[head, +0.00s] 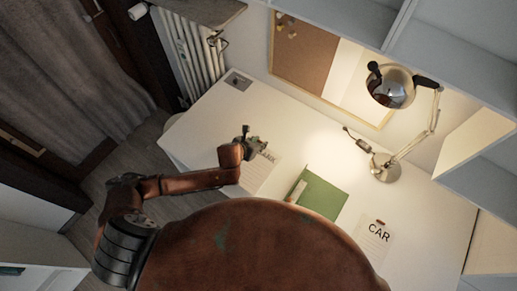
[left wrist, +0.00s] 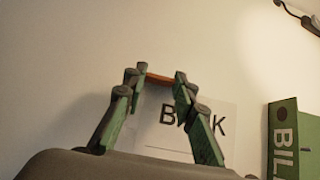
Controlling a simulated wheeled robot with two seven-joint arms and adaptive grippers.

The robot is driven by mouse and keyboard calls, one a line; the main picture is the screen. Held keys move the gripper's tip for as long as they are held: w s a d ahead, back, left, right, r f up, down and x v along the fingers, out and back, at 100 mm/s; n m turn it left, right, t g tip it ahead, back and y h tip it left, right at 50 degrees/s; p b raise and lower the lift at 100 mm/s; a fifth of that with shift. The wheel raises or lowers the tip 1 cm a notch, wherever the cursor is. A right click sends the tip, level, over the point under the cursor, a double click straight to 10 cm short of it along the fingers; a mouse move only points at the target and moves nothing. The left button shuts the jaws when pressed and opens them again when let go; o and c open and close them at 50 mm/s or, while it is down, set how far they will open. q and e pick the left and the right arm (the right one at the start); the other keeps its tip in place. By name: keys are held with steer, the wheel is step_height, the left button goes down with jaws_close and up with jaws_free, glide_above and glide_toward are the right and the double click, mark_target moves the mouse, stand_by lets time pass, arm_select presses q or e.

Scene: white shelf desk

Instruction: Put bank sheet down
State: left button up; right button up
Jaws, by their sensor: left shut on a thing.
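The bank sheet (head: 259,173) is a white page with a dark heading, seen at the left part of the desk in the head view. In the left wrist view the bank sheet (left wrist: 163,134) faces me, its "BANK" heading partly hidden by a finger. My left gripper (head: 248,142) is at the sheet's top edge. In the left wrist view its green and grey fingers (left wrist: 160,78) close on the brown-orange strip at the top of the sheet. Whether the sheet's lower edge touches the desk I cannot tell. My right gripper is not in view.
On the white desk (head: 222,116) lie a green binder (head: 321,196), marked "BILL" in the left wrist view (left wrist: 284,140), and a "CAR" sheet (head: 374,239). A metal lamp (head: 386,168) stands at the right. A cork board (head: 305,55) is behind. The desk's left end is mostly clear.

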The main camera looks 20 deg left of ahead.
arm_select(q)
step_height(320, 180, down, 3)
steer(key=shift+b, duration=0.3)
steer(key=shift+f, duration=0.4)
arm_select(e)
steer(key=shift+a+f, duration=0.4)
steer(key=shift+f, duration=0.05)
arm_select(q)
steer(key=o, duration=1)
steer(key=shift+f, duration=0.1)
steer(key=shift+o, duration=0.2)
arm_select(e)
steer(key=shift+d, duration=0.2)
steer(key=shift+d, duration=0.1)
